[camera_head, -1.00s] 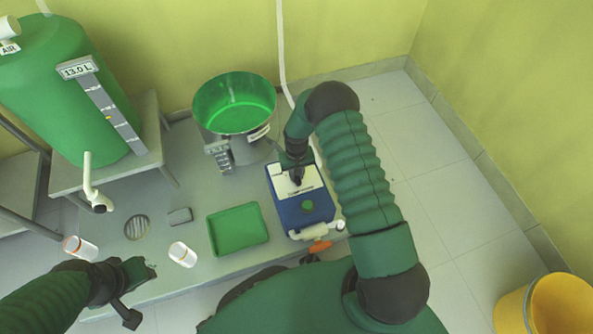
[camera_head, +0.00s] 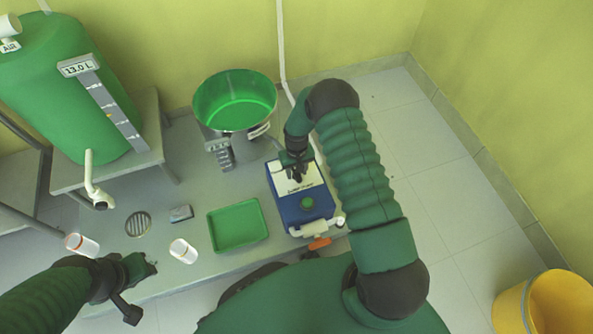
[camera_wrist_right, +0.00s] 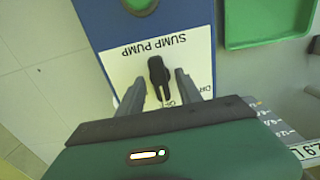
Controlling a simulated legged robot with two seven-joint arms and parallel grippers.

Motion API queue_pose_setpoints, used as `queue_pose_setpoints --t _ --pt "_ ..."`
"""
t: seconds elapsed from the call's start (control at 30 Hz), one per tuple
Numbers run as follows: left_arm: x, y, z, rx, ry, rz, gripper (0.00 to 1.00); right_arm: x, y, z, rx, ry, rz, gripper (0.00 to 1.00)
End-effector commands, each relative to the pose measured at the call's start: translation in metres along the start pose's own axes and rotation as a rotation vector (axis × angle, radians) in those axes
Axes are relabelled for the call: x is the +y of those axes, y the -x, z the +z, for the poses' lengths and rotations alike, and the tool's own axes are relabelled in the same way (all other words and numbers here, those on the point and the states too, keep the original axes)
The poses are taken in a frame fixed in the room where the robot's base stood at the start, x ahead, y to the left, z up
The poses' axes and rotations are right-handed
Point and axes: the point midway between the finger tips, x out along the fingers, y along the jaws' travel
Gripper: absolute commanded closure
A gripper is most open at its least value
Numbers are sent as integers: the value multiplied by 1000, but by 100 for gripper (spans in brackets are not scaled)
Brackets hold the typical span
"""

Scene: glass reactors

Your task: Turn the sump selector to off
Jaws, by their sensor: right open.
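The sump pump box (camera_head: 304,206) is blue with a white label panel (camera_wrist_right: 196,52) that reads "SUMP PUMP", upside down in the right wrist view. The black selector knob (camera_wrist_right: 158,72) sits on that panel, its narrow end towards the bottom of the right wrist view. My right gripper (camera_wrist_right: 161,80) is open, with one finger on each side of the knob; I cannot tell whether they touch it. The lettering beside the knob is partly hidden by the fingers. In the head view my right gripper (camera_head: 296,172) is over the panel. My left gripper (camera_head: 146,264) is low at the left, apart from the pump.
A green tray (camera_head: 237,226) lies left of the pump. A steel pot (camera_head: 234,104) with green inside stands behind it. White containers (camera_head: 183,251) and a floor drain (camera_head: 138,224) are farther left. A green tank (camera_head: 60,90) is at left, a yellow bucket (camera_head: 548,305) at right.

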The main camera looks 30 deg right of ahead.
Motion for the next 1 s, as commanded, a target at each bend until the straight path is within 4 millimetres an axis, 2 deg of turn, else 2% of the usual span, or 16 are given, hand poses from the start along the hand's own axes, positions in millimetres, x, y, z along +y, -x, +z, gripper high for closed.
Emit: queue_pose_setpoints --t 0.17,0.27,0.6,0.73,0.87,1.0 --pt "0 3 -1 0 0 0 64 0 5 0 1 0 0 58" --pt "0 14 -3 0 0 0 64 0 22 -1 1 0 0 58" --pt "0 65 -15 0 0 0 64 0 121 -1 0 -1 0 58" --pt "0 77 -18 0 0 0 64 0 150 -1 0 0 0 58" --pt "0 82 -19 0 0 0 64 0 164 0 -1 1 0 58" --pt "0 82 -19 0 0 0 64 0 168 0 -1 1 0 58"
